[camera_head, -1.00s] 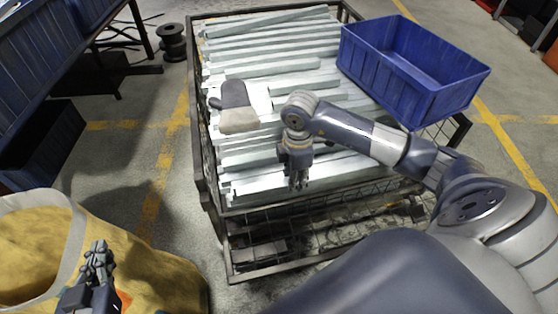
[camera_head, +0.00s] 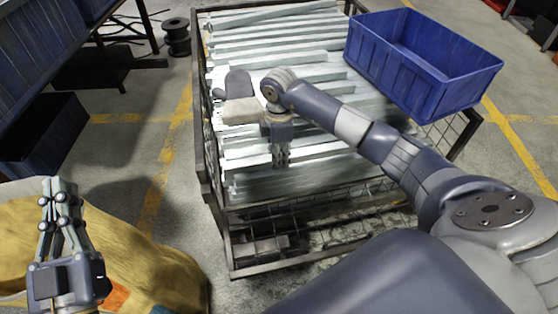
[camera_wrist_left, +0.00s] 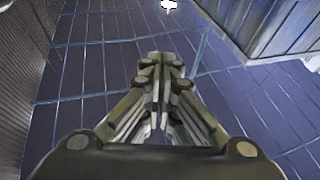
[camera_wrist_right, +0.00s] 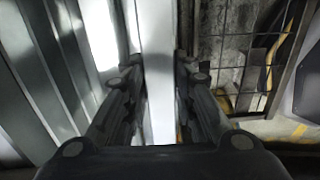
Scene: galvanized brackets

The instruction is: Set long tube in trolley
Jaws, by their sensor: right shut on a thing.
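The trolley (camera_head: 216,190) is a dark wire-mesh cart in the middle of the head view, with several pale metal tubes lying side by side across it. My right gripper (camera_head: 281,166) points down at the near part of this load. In the right wrist view its fingers (camera_wrist_right: 158,70) are shut on a long pale tube (camera_wrist_right: 157,35), which runs away between them. The tube's far end is not clear. My left gripper (camera_head: 60,184) is raised over the yellow sack, empty. Its fingertips meet in the left wrist view (camera_wrist_left: 162,62).
A blue crate (camera_head: 480,88) stands at the trolley's right side. A grey and beige glove (camera_head: 240,108) lies on the tubes at the left. A yellow sack (camera_head: 150,265) is at bottom left. Clear floor lies between sack and trolley.

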